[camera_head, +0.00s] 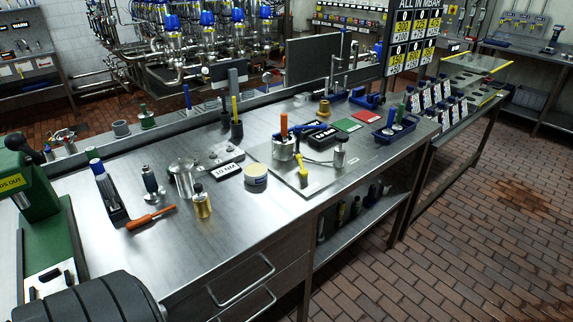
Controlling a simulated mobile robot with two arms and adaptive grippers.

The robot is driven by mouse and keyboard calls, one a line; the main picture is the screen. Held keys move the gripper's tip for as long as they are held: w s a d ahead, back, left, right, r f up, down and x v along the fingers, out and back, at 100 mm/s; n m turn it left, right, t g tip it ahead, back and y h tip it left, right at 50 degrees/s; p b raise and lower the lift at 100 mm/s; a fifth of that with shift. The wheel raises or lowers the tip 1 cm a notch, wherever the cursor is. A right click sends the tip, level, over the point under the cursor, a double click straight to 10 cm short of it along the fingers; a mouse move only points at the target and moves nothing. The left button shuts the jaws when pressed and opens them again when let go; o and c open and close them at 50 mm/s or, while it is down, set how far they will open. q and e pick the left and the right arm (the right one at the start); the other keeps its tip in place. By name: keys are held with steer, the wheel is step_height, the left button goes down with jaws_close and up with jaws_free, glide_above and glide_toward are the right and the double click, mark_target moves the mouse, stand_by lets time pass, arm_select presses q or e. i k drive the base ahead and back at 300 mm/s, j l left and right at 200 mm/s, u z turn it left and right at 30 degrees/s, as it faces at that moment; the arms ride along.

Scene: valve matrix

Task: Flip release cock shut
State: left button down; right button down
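A flat metal plate (318,178) lies on the steel workbench right of centre. On it stands a short metal cylinder (283,150) with an upright orange handle (284,124) at its top. A yellow lever (301,167) slants down from beside the cylinder toward the plate's front. A small metal post (340,157) stands to the right on the plate. The yellow lever may be the release cock, but the view is too small to tell, or to show whether it is open or shut. Neither of my grippers shows in the head view.
A brass fitting (202,203), a round tin (255,178), a "10 NM" sign (228,171) and an orange screwdriver (150,218) lie left of the plate. A green machine (45,225) stands at far left. The bench's front left is mostly clear.

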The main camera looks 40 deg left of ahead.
mark_target(303, 173)
steer(key=u, duration=0.4)
steer(key=i+l+u, duration=0.1)
steer(key=u, duration=0.75)
steer(key=l+u, duration=0.15)
steer(key=u, duration=0.25)
steer(key=l+u, duration=0.1)
steer(key=u, duration=0.35)
